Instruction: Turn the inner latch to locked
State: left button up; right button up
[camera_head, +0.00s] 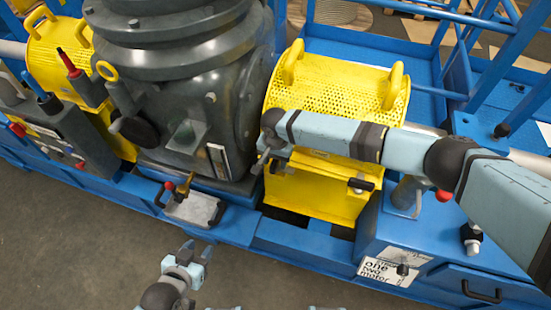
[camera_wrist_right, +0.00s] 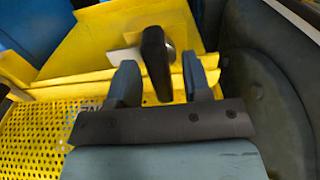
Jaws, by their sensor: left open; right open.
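The yellow perforated guard (camera_head: 330,90) has a latch with a black handle (camera_wrist_right: 155,62) on its front face, at the end beside the grey gearbox housing. In the right wrist view this inner latch handle stands between the two fingers of my right gripper (camera_wrist_right: 161,80), which is open around it. Whether either finger touches it I cannot tell. In the head view my right gripper (camera_head: 268,163) is at the guard's left front edge and largely hides this latch. A second, outer latch (camera_head: 360,184) shows its black handle roughly level. My left gripper (camera_head: 193,254) is open and empty over the floor.
The dark grey gearbox (camera_head: 190,90) stands close beside the right gripper. A small tray-like plate with a red-handled part (camera_head: 193,207) sits on the blue frame (camera_head: 300,242). Another yellow guard (camera_head: 60,55) is at the far left. The floor in front is clear.

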grip_shut()
